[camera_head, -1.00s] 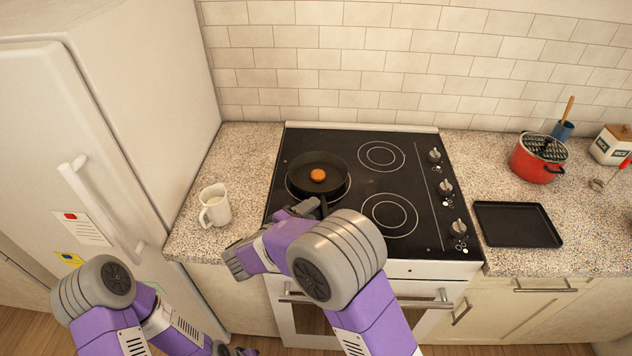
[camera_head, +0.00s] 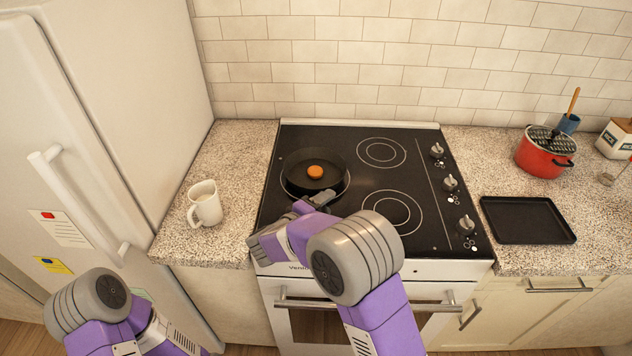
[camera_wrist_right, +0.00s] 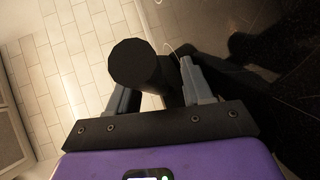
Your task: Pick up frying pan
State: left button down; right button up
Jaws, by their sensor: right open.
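The black frying pan (camera_head: 300,184) sits on the front-left area of the black cooktop, with a round orange-brown item (camera_head: 316,172) in it. Its handle points toward me and is mostly hidden by my right gripper (camera_head: 314,201) in the head view. In the right wrist view, the dark round end of the handle (camera_wrist_right: 138,62) lies between the open fingers of my right gripper (camera_wrist_right: 162,78). I cannot tell whether either finger touches it. My left arm shows at the lower left of the head view, but its gripper is out of frame.
A white mug (camera_head: 205,204) stands on the counter left of the cooktop (camera_head: 410,165), near the fridge (camera_head: 100,110). A black tray (camera_head: 527,220) and a red pot (camera_head: 543,157) are on the right counter. The oven handle (camera_head: 380,305) runs below the cooktop's front edge.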

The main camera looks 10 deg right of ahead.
jog(key=shift+r, duration=0.1)
grip_shut()
jog(key=shift+r, duration=0.1)
dwell(0.3)
